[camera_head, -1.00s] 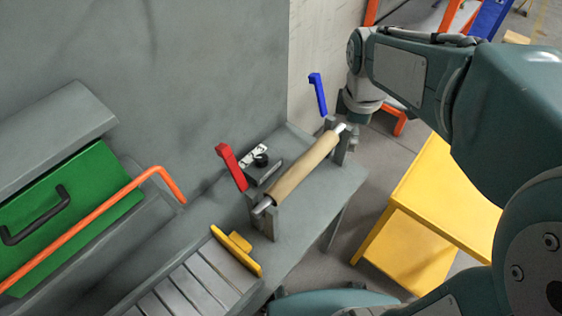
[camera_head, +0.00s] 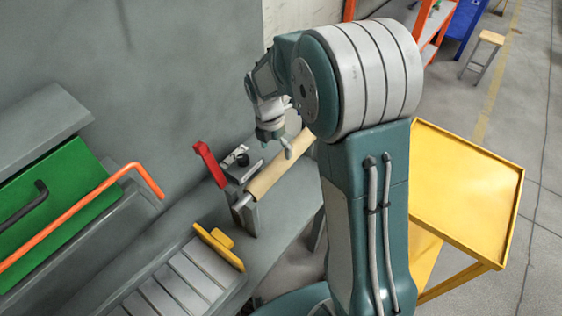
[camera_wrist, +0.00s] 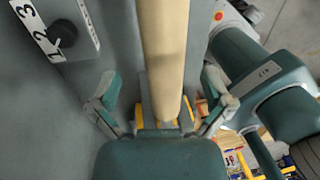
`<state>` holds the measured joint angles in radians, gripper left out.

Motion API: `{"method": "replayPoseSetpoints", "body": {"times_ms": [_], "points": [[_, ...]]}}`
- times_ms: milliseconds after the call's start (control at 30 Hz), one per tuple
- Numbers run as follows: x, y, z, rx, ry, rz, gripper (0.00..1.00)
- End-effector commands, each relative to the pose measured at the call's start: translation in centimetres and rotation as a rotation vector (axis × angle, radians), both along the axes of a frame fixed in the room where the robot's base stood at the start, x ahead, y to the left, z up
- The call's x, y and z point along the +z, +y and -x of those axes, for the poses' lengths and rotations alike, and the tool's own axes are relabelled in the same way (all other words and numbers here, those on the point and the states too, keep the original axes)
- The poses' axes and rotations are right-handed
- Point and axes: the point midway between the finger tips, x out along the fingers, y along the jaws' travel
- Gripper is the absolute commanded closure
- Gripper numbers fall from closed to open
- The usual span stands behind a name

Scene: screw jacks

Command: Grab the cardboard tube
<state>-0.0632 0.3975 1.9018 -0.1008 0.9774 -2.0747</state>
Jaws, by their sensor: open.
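The tan cardboard tube (camera_head: 278,172) lies on a metal rod between upright holders on the grey bench. Its far end is hidden behind my arm in the head view. My gripper (camera_head: 274,141) is above the tube towards its far part. In the wrist view the tube (camera_wrist: 163,50) runs down the middle of the picture, between the two spread fingers of my gripper (camera_wrist: 160,92). The fingers are open, with a gap to the tube on each side. I cannot tell how far the tube is from the palm.
A red lever (camera_head: 209,162) stands by the near holder. A numbered black knob plate (camera_head: 236,158) is beside the tube and shows in the wrist view (camera_wrist: 58,32). A yellow cart (camera_head: 465,190) stands right. An orange rail (camera_head: 75,230) and green panel (camera_head: 50,185) are left.

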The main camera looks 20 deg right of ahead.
Motion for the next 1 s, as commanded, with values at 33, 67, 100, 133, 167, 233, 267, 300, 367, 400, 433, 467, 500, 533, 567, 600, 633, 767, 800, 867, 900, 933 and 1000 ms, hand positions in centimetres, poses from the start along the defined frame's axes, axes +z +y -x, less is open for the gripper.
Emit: {"method": "replayPoseSetpoints", "body": {"times_ms": [33,67,100,133,167,233,267,300,367,400,433,467,500,533,567,600,633,767,800,867,900,933,1000], "points": [[-0.4,-0.1,0.1,-0.001,0.001,0.0,0.0],[-0.7,-0.2,0.1,-0.001,0.002,0.001,0.0],[-1.2,-0.3,0.2,-0.001,0.003,0.0,0.0],[-1.6,-0.4,0.3,-0.001,0.003,0.0,0.0],[-2.1,-0.5,0.3,-0.001,0.003,0.0,0.0],[-3.3,-0.8,0.5,-0.001,0.004,-0.001,0.0],[-3.7,-0.8,0.6,0.0,0.005,0.0,0.0],[-4.2,-0.8,0.6,-0.001,0.002,0.001,0.0],[-4.8,-0.9,0.7,-0.001,0.002,0.001,0.0],[-5.0,-0.9,0.7,-0.001,0.001,0.0,0.0],[-5.1,-0.9,0.7,-0.001,0.0,0.0,0.0],[-5.2,-0.9,0.7,-0.001,0.0,0.0,0.0],[-5.2,-0.9,0.7,-0.001,-0.001,0.0,0.0],[-5.2,-0.9,0.7,-0.001,-0.001,0.0,0.0],[-5.2,-0.9,0.7,-0.001,-0.001,0.0,0.0],[-5.2,-0.9,0.7,-0.001,-0.001,0.0,0.0],[-5.2,-0.9,0.7,-0.001,-0.001,0.0,0.0],[-5.2,-0.9,0.7,-0.001,-0.001,0.0,0.49],[-5.2,-0.9,0.7,-0.001,-0.001,0.0,0.67],[-5.2,-0.9,0.7,-0.001,-0.001,0.0,0.94],[-5.2,-0.9,0.6,-0.001,-0.001,0.0,0.94],[-5.2,-0.9,0.6,-0.001,-0.001,0.0,0.94],[-5.2,-0.9,0.6,-0.001,-0.002,0.0,0.94]]}}
